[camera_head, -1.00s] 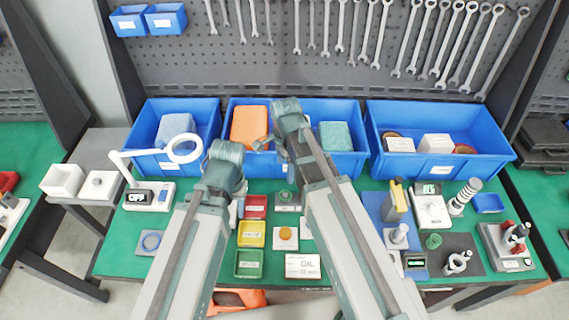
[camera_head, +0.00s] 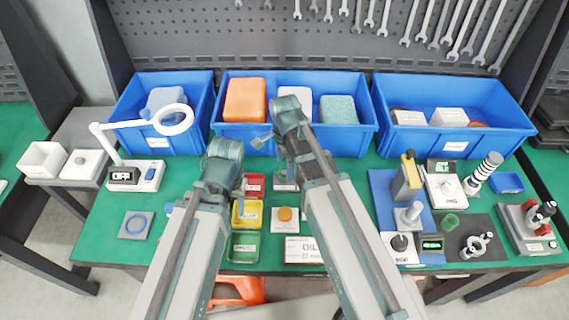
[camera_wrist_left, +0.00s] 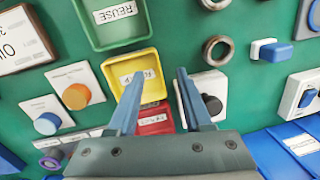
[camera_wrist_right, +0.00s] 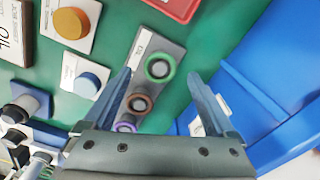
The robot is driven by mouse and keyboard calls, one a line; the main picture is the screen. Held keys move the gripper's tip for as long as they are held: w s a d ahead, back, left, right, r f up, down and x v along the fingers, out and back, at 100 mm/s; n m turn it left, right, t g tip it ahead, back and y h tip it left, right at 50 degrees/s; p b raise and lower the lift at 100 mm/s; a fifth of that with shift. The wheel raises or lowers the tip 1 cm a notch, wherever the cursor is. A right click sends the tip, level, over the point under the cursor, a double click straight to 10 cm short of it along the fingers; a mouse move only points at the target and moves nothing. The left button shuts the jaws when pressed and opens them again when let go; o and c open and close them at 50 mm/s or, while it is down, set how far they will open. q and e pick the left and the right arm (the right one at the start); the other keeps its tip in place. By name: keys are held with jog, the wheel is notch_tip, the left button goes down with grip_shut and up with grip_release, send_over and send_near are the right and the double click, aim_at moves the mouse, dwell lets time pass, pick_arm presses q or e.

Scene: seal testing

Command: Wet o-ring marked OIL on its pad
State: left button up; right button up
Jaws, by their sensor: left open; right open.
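A card marked OIL (camera_head: 303,249) lies near the table's front edge; it also shows in the left wrist view (camera_wrist_left: 22,42). Behind it, a white plate holds an orange round pad (camera_head: 285,214). A second plate holds a blue round pad (camera_wrist_right: 87,84). My left gripper (camera_wrist_left: 155,76) is open and empty over the yellow tray.
A green tray (camera_wrist_left: 110,42), a yellow tray (camera_wrist_left: 153,92) and a red tray (camera_wrist_left: 153,123) stand in a row. Blue bins (camera_head: 222,140) line the back. A magnifier lamp (camera_head: 150,176) stands left; gauges and a blue mat (camera_head: 380,185) are right.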

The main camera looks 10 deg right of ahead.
pick_arm(q)
jog(key=shift+f+b, duration=0.5)
jog(key=shift+f, duration=0.45)
pick_arm(e)
jog(key=shift+f, duration=0.95)
jog(key=c, duration=1.3)
jog(key=o, duration=0.6)
jog(key=c, duration=0.4)
pick_arm(q)
jog(key=shift+r, duration=0.15)
pick_arm(e)
jog(key=shift+r, duration=0.15)
pick_arm(q)
jog(key=shift+r, duration=0.1)
pick_arm(e)
jog(key=shift+r, duration=0.1)
pick_arm(q)
jog(key=shift+r+p, duration=1.6)
jog(key=shift+p, duration=0.25)
pick_arm(e)
jog(key=shift+r, duration=1.55)
